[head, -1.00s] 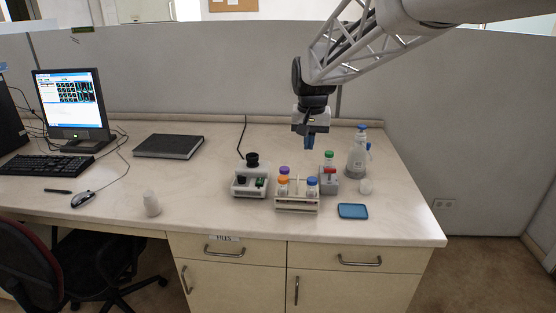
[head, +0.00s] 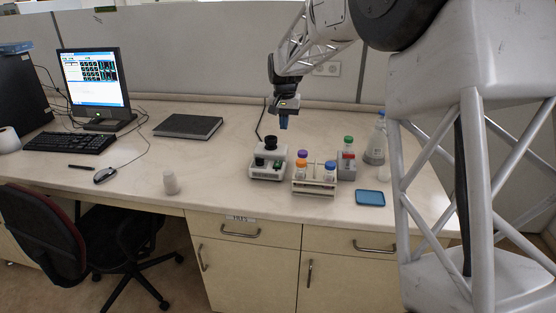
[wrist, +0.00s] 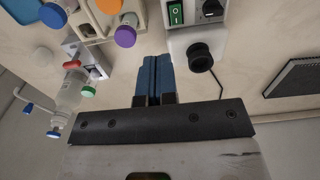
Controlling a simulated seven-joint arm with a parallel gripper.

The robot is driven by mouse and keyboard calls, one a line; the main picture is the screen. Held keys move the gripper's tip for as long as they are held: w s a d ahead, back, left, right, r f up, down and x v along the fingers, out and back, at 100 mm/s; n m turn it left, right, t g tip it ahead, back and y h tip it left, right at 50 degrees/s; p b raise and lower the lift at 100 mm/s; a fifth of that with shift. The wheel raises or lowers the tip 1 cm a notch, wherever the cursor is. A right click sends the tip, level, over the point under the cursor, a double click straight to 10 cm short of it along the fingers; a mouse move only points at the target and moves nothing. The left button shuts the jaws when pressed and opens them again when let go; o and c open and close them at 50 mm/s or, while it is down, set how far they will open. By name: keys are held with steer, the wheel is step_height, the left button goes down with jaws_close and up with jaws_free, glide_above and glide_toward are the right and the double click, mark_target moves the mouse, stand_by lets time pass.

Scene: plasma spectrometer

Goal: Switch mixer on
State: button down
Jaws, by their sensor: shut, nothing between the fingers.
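The mixer (head: 266,170) is a small white device with a round black cup (head: 270,142) on top at the back. Its front has a dark knob and a green switch (head: 278,165). In the wrist view the mixer (wrist: 194,33) is at the upper right, with the green rocker switch (wrist: 175,13) and the black cup (wrist: 199,56) showing. My gripper (head: 284,124) has blue fingers pointing down, above and slightly right of the mixer. It is shut and empty, and in the wrist view its fingers (wrist: 154,62) are together, apart from the mixer.
A rack (head: 314,187) with orange-, purple- and blue-capped vials stands right of the mixer.

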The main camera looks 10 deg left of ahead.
mark_target(278, 164)
steer(key=shift+w+a+f, duration=0.45)
steer(key=shift+a, duration=0.15)
steer(key=shift+w+a+f, duration=0.4)
steer(key=shift+w+a, duration=0.05)
steer(key=shift+a, duration=0.15)
step_height(278, 164, down, 14)
steer(key=shift+r, duration=0.1)
stand_by(0.3)
